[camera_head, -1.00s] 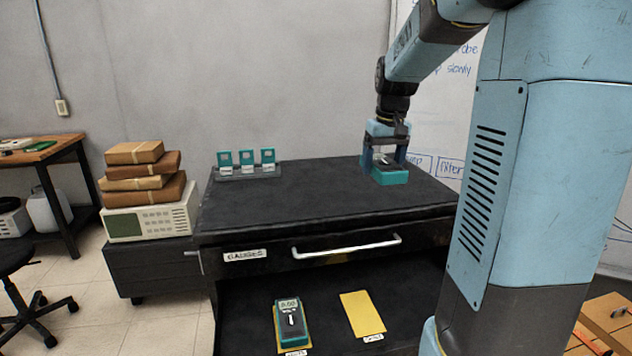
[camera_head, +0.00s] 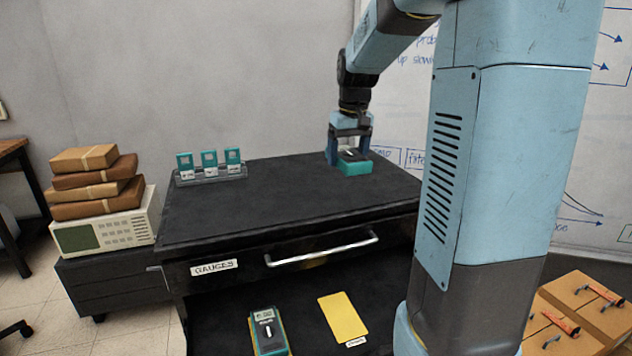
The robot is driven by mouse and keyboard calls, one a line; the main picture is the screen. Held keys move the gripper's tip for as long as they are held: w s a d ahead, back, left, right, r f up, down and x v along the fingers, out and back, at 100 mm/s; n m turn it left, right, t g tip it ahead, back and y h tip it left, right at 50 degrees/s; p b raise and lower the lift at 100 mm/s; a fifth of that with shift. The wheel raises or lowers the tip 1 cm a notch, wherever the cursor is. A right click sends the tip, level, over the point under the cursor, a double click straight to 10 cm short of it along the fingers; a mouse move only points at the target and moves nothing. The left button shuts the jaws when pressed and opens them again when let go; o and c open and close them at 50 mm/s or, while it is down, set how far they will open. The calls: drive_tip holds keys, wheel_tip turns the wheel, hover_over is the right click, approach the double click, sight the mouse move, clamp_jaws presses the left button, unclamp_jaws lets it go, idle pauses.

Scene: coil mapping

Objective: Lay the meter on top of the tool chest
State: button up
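A teal meter (camera_head: 353,168) with a dark face is at the back right of the black tool chest's top (camera_head: 290,205). It appears to lie flat on the top, though a small gap under it cannot be ruled out. My gripper (camera_head: 348,158) points down over it, its two blue fingers at the meter's sides. Whether the fingers press on it or stand slightly apart is not clear. A second teal meter (camera_head: 267,333) with a lit display lies on a yellow mat in the chest's lower open space, below the drawer labelled GAUGES.
A clear rack with several small teal-and-white gauges (camera_head: 210,160) stands at the top's back left. A bare yellow mat (camera_head: 343,316) lies right of the lower meter. Parcels (camera_head: 98,182) sit on a cream instrument at left. Orange-handled boxes (camera_head: 575,310) stand at right. The top's middle is clear.

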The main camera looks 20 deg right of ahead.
drive_tip(key=w+f, duration=0.1)
drive_tip(key=w, duration=0.1)
drive_tip(key=w+d+f, duration=0.1)
drive_tip(key=w, duration=0.1)
drive_tip(key=w+d+f, duration=0.1)
drive_tip(key=w, duration=0.2)
drive_tip(key=shift+d+f, duration=0.2)
drive_tip(key=shift+d, duration=0.05)
approach(340, 186)
drive_tip(key=shift+s+a+f, duration=0.15)
drive_tip(key=shift+f, duration=0.25)
drive_tip(key=shift+s+a+f, duration=0.15)
drive_tip(key=shift+f, duration=0.25)
drive_tip(key=shift+w+d+f, duration=0.2)
drive_tip(key=shift+w+f, duration=0.4)
drive_tip(key=shift+f, duration=0.25)
drive_tip(key=shift+w+f, duration=0.1)
drive_tip(key=shift+f, duration=1.45)
drive_tip(key=shift+f, duration=0.1)
drive_tip(key=o, duration=1.2)
